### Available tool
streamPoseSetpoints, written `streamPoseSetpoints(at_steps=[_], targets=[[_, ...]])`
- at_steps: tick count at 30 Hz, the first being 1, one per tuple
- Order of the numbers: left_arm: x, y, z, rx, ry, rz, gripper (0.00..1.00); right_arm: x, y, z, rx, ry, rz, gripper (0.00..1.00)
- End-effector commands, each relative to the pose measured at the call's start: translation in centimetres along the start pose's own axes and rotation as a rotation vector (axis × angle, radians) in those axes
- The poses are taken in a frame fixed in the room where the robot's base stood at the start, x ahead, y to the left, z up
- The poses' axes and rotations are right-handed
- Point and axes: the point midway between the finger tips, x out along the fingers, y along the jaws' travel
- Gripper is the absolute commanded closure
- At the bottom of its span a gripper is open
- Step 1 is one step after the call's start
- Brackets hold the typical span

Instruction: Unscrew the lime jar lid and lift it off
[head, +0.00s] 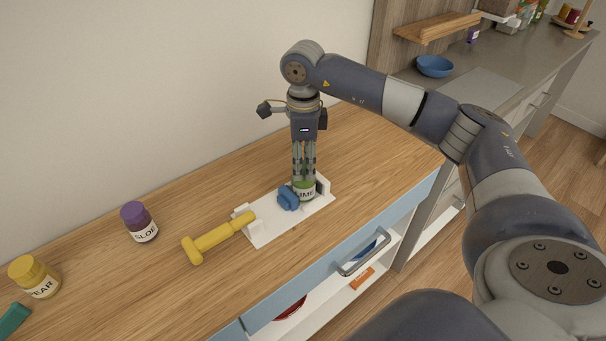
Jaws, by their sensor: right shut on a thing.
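The lime jar (305,191) stands upright at the right end of a white fixture plate (270,229) on the wooden counter. Its label is partly covered, and little of its green lid shows under the fingers. My right gripper (304,176) points straight down over the jar and is shut on the lid. A blue clamp knob (287,198) sits on the plate just left of the jar. Whether the lid is still seated on the jar cannot be told. My left gripper is not in view.
A yellow handle (218,238) reaches left from the plate. A purple-lidded sloe jar (139,222) and a yellow-lidded jar (35,277) stand further left. A blue bowl (435,66) is on the back counter.

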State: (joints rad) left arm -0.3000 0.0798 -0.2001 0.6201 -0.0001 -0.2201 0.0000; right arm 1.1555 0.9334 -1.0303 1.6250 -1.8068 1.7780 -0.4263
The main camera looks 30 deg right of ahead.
Motion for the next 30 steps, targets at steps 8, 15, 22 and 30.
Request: streamPoseSetpoints(at_steps=[8, 15, 22, 30], targets=[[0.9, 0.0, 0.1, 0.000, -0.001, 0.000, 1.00, -0.1, -0.1, 0.0, -0.417, 0.000, -0.001, 0.93], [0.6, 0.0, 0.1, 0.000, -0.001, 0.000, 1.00, -0.5, 0.0, 0.0, -0.416, 0.000, -0.001, 0.93], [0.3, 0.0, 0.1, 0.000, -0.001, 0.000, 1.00, -0.9, 0.0, 0.0, -0.416, 0.000, -0.001, 0.93], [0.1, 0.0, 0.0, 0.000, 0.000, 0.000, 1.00, -1.3, 0.0, 0.0, -0.416, 0.000, 0.000, 0.93]])
